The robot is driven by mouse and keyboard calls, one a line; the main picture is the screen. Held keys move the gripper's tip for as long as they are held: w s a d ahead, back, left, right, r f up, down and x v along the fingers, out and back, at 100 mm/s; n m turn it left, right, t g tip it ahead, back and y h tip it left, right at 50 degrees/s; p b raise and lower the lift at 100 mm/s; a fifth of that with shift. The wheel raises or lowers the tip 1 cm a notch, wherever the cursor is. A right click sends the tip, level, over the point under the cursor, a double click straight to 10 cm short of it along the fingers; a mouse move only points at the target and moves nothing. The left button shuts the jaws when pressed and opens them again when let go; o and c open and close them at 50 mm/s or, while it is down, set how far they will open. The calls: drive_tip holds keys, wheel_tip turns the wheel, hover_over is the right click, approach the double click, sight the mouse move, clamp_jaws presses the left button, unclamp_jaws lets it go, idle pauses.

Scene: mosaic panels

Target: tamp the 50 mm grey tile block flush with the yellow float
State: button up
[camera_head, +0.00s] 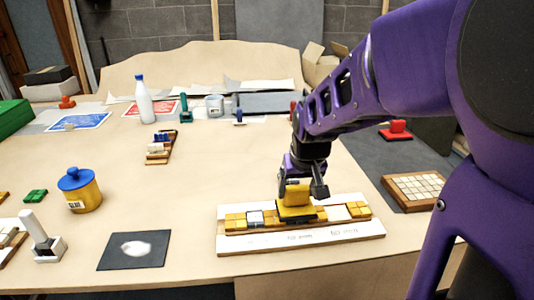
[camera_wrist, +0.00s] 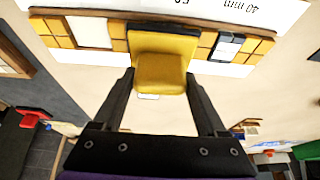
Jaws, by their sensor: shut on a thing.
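The yellow float (camera_head: 295,207) is a blocky pad, also large in the wrist view (camera_wrist: 160,72). My gripper (camera_head: 299,186) is shut on it, with its dark fingers on either side. The float is over the middle of the mosaic row, in front of the "50" label; I cannot tell whether it presses on the tiles. Whatever lies beneath it is hidden, so I do not see a 50 mm grey block. A grey-and-white block (camera_head: 256,218) sits in the row left of the float, by the "40 mm" label; it also shows in the wrist view (camera_wrist: 228,45).
The white panel board (camera_head: 235,244) bears a row of yellow tiles (camera_head: 236,220) with a pale, seemingly empty stretch (camera_head: 338,212) right of the float. A tray of pale tiles (camera_head: 428,180) lies to the right. A yellow jar (camera_head: 84,193) and a dark mat (camera_head: 115,256) are to the left.

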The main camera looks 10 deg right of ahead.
drive_tip(key=shift+s+f+b, duration=0.15)
drive_tip(key=shift+f+b, duration=0.45)
drive_tip(key=shift+f, duration=0.25)
idle(1.6)
drive_tip(key=shift+r+p, duration=2.75)
drive_tip(key=shift+r, duration=1)
drive_tip(key=shift+a, duration=0.1)
